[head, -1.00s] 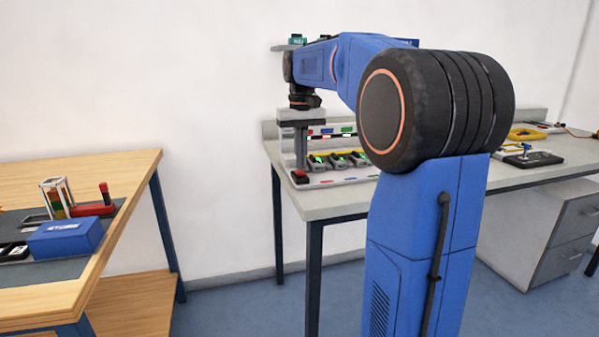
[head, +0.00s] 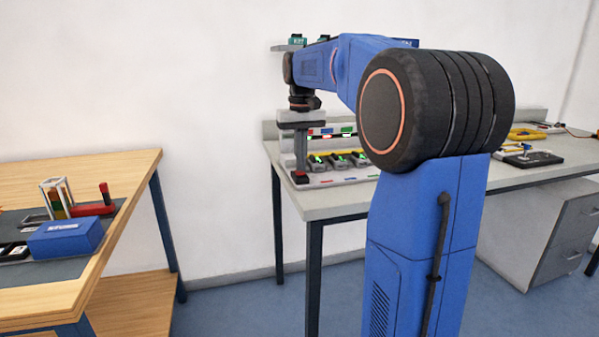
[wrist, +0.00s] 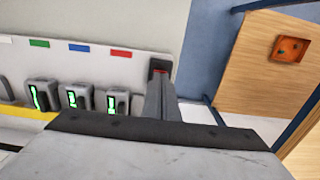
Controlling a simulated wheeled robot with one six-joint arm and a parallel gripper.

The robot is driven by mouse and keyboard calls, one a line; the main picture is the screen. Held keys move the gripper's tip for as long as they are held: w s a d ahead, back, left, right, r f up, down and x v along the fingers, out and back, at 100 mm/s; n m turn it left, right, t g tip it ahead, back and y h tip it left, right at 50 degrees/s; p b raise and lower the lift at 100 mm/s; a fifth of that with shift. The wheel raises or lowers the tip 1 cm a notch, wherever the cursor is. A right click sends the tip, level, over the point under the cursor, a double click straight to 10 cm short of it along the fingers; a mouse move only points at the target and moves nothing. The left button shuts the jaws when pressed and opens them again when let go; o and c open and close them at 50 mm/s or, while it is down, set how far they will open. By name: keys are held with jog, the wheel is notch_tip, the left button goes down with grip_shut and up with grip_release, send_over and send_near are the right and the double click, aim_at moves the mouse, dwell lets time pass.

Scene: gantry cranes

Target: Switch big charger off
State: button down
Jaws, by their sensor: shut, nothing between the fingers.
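The big charger (head: 317,184) is a long pale strip on the grey bench, with several grey units showing lit green displays. It also shows in the wrist view (wrist: 140,66), with green, blue and red labels. A dark switch block with red on it, the charger's switch (head: 300,179), sits at its left end. In the wrist view the switch (wrist: 158,66) is at the strip's right end, partly hidden by my fingers. My gripper (head: 300,172) is shut and empty, pointing straight down at the switch. It touches or almost touches it; I cannot tell which.
The grey bench (head: 335,207) carries a yellow item (head: 526,134) and a dark device (head: 533,158) at the right. A wooden table (head: 110,175) at the left holds a blue box (head: 66,238) and a red tool (head: 95,209). A floor gap separates the tables.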

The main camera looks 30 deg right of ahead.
jog(key=shift+f, duration=0.45)
dwell(0.3)
notch_tip(320, 180, up, 7)
dwell(1.1)
dwell(0.4)
jog(key=s+a+f+n+t, duration=0.1)
jog(key=s+a+f, duration=0.35)
jog(key=s, duration=0.35)
jog(key=s+a+f+n+t, duration=0.1)
jog(key=s+a+f, duration=0.3)
jog(key=s+a, duration=0.3)
jog(key=s+a+f+n+t, duration=0.1)
jog(key=s+a+f, duration=0.3)
jog(key=s+f, duration=1.1)
jog(key=shift+a+f+t, duration=0.15)
jog(key=shift+f+t, duration=0.35)
jog(key=shift+t, duration=0.4)
jog(key=shift+r, duration=0.1)
